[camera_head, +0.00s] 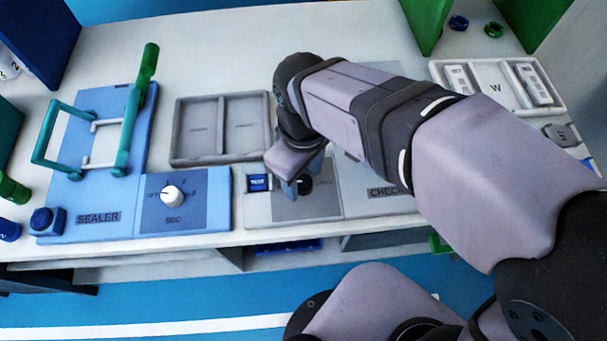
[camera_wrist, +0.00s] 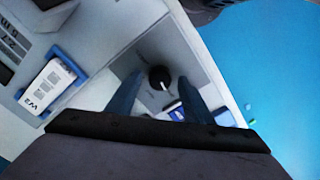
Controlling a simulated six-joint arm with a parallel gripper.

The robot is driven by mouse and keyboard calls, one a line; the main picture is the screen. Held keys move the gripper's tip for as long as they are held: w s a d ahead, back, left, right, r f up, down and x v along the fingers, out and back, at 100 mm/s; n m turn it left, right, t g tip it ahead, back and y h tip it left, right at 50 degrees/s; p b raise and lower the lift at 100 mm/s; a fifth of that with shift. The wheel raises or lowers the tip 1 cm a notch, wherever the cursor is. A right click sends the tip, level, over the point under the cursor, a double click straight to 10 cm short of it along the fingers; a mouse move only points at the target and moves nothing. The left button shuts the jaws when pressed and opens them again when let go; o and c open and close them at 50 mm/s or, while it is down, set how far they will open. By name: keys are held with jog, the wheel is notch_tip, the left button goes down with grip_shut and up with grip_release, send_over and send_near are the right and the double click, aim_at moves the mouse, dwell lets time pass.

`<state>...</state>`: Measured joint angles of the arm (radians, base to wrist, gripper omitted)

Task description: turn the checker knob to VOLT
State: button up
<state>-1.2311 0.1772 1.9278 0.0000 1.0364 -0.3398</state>
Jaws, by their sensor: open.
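The checker (camera_head: 355,205) is a grey panel unit at the front middle of the bench, its label partly covered by my arm. Its knob (camera_wrist: 159,77) is round and black with a white pointer mark, and shows between my fingertips in the wrist view. In the head view the knob (camera_head: 306,184) is mostly hidden by my gripper. My gripper (camera_wrist: 159,84) is open, one finger on each side of the knob, pointing down at it. I cannot tell whether the fingers touch it. The dial's lettering is not readable.
A small blue display (camera_head: 258,183) sits left of the knob. The sealer (camera_head: 98,218), with its own white knob (camera_head: 172,195), stands further left. An empty grey tray (camera_head: 220,160) lies behind.

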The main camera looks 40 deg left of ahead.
jog(key=shift+f, duration=0.35)
jog(key=c, duration=1)
jog(key=shift+c, duration=0.2)
jog(key=shift+r+m+p, duration=0.1)
jog(key=shift+m+p, duration=0.25)
jog(key=shift+m, duration=0.05)
jog(key=shift+m+p, duration=0.4)
jog(key=shift+m, duration=0.1)
jog(key=m+p, duration=0.2)
jog(key=m, duration=0.1)
jog(key=shift+r, duration=0.15)
jog(key=m+p, duration=0.3)
jog(key=m, duration=0.3)
